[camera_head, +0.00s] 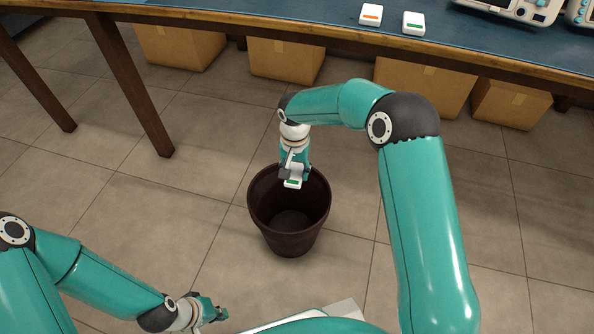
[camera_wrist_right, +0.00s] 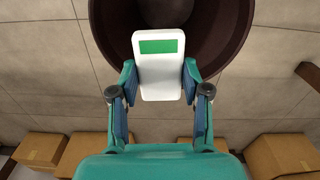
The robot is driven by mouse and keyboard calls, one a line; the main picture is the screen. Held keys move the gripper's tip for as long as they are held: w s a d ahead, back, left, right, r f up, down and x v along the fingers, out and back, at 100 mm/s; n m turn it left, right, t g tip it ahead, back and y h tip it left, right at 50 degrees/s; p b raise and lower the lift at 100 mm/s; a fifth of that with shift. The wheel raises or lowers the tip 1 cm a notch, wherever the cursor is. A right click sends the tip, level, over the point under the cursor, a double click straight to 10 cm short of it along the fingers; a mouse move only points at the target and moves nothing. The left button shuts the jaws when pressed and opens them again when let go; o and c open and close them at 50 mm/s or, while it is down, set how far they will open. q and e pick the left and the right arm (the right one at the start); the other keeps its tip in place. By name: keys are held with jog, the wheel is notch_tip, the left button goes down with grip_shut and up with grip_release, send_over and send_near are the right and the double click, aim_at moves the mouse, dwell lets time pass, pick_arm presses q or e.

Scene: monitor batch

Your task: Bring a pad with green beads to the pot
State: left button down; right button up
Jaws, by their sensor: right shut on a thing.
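A white pad with a green patch (camera_head: 293,183) is held by my right gripper (camera_head: 295,173) above the back rim of the dark brown pot (camera_head: 289,240). In the right wrist view the pad (camera_wrist_right: 160,80) sits between the two fingers of my right gripper (camera_wrist_right: 159,84), overlapping the pot (camera_wrist_right: 228,50). The part of the pot that shows inside is empty. Another white pad with a green patch (camera_head: 413,24) and one with an orange patch (camera_head: 370,15) lie on the table. My left gripper (camera_head: 212,312) is low at the lower left, away from the pads; its finger opening is too small to judge.
The blue-topped table (camera_head: 270,25) with wooden legs runs along the back. Cardboard boxes (camera_head: 285,62) stand on the floor under it. White devices (camera_head: 515,8) sit at its right end. The tiled floor around the pot is clear.

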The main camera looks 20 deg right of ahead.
aim_at(295, 180)
jog(key=shift+f+b, duration=1.3)
jog(key=shift+f, duration=1)
jog(key=o, duration=1.2)
jog(key=shift+r, duration=0.1)
notch_tip(295, 180, up, 12)
jog(key=shift+f, duration=0.1)
